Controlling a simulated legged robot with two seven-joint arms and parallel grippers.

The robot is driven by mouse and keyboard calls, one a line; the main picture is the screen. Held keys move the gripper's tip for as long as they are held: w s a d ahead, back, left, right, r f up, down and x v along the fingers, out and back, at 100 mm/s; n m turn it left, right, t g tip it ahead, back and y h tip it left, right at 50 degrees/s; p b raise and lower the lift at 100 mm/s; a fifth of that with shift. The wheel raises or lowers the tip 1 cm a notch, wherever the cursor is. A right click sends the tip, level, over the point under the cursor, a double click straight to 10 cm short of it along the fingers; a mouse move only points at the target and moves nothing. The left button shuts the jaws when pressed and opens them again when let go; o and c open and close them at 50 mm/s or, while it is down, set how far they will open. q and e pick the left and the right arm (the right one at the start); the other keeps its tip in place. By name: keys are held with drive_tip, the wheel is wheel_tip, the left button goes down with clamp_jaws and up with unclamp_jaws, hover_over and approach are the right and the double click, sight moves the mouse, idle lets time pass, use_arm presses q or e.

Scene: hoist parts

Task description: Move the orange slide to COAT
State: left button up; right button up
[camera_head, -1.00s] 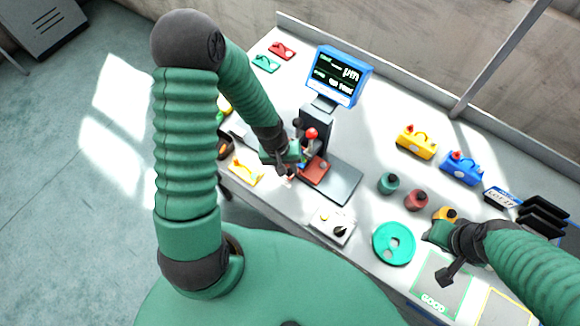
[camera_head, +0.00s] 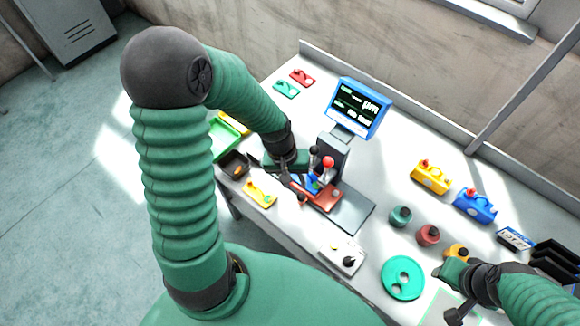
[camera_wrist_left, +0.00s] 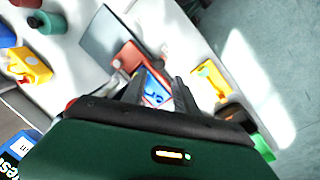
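The orange slide (camera_head: 328,197) sits on a grey plate (camera_head: 350,213) at the foot of the dark machine column. It also shows in the left wrist view (camera_wrist_left: 129,57), with a blue piece (camera_wrist_left: 154,88) on or beside it. My left gripper (camera_head: 298,190) is low over the slide's left end. In the left wrist view its two dark fingers (camera_wrist_left: 158,88) stand apart on either side of the blue piece; no clear grip shows. A red ball knob (camera_head: 328,162) stands just behind. My right gripper (camera_head: 452,292) hangs at the lower right; its fingers are unclear. I cannot read a COAT mark.
A blue-framed screen (camera_head: 358,107) stands behind the machine. A yellow part (camera_head: 260,194) lies left of the gripper. A white control box (camera_head: 341,256) and green ring (camera_head: 403,278) are in front. Yellow (camera_head: 431,177) and blue (camera_head: 475,206) boxes stand right.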

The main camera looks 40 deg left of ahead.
use_arm(q)
wheel_tip(320, 180, up, 7)
drive_tip(key=a, duration=0.1)
drive_tip(key=shift+s+r+p, duration=0.15)
drive_tip(key=shift+s+p, duration=0.15)
drive_tip(key=shift+s, duration=0.05)
drive_tip(key=shift+a, duration=0.15)
drive_tip(key=shift+s+d+r+m+t+y, duration=0.1)
drive_tip(key=shift+s+d+m+t+y, duration=0.25)
drive_tip(key=shift+d+m, duration=0.6)
drive_tip(key=shift+s+d+r+m+t+y, duration=0.1)
drive_tip(key=shift+s+d+m+t+y, duration=0.15)
drive_tip(key=shift+s+d+m, duration=0.45)
drive_tip(key=shift+s+d+r+m+t+y, duration=0.1)
drive_tip(key=shift+s+d+m+t+y, duration=0.25)
drive_tip(key=shift+d+m, duration=0.8)
drive_tip(key=shift+d, duration=0.1)
